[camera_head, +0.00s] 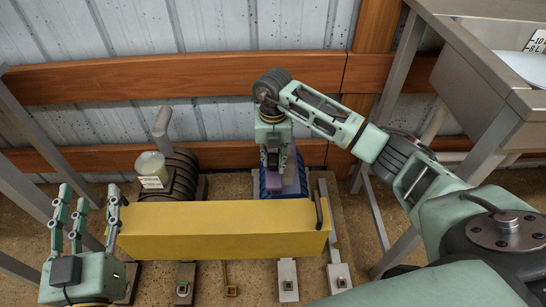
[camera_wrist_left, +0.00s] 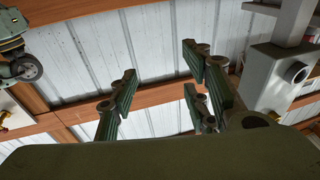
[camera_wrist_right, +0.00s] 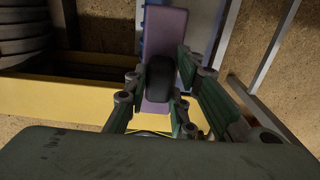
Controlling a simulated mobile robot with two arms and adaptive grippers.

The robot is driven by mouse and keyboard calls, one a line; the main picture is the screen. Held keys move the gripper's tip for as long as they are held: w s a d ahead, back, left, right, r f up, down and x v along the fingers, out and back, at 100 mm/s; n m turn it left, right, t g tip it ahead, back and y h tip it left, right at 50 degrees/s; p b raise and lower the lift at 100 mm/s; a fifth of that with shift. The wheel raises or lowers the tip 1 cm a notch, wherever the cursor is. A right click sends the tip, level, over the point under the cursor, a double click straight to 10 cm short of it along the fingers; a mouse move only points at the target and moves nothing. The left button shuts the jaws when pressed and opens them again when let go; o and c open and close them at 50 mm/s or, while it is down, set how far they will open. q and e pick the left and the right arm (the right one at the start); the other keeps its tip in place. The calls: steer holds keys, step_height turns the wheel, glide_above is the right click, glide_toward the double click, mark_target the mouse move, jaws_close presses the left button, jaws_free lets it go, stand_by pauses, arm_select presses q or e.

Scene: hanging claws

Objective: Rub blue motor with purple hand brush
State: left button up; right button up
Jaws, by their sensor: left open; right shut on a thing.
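The blue motor (camera_head: 297,178) sits behind the yellow block, below the wooden rail. My right gripper (camera_head: 272,160) points down at it from above. It is shut on the dark handle of the purple hand brush (camera_head: 272,178). In the right wrist view the brush (camera_wrist_right: 163,30) shows its purple body between the fingers, over the motor. The bristles are hidden, so I cannot tell whether they touch the motor. My left gripper (camera_head: 84,212) is open and empty at the lower left, fingers upward; its spread fingers (camera_wrist_left: 160,90) also show in the left wrist view.
A long yellow block (camera_head: 220,232) stands in front of the motor. A dark ribbed motor (camera_head: 182,178) with a jar (camera_head: 151,168) by it is on the left. A metal table (camera_head: 490,75) stands at the right. A corrugated wall with wooden rails (camera_head: 190,78) closes the back.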

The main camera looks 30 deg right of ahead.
arm_select(q)
steer(key=shift+r, duration=0.25)
arm_select(e)
steer(key=shift+f, duration=0.15)
arm_select(q)
steer(key=shift+s+r+t, duration=0.1)
steer(key=shift+r+t, duration=0.2)
arm_select(e)
steer(key=shift+f, duration=0.1)
arm_select(q)
steer(key=shift+s+d+r+t+b, duration=0.1)
steer(key=shift+r+t+b, duration=0.25)
steer(key=shift+r, duration=0.3)
arm_select(e)
steer(key=shift+f, duration=0.35)
arm_select(q)
steer(key=shift+r+t+h, duration=0.25)
steer(key=shift+r+h, duration=0.05)
arm_select(e)
steer(key=shift+f, duration=0.1)
arm_select(q)
steer(key=shift+r, duration=0.1)
steer(key=shift+s+r, duration=0.15)
steer(key=shift+r, duration=0.1)
arm_select(e)
steer(key=shift+f, duration=0.1)
arm_select(q)
steer(key=shift+r+t, duration=0.1)
steer(key=shift+t, duration=0.2)
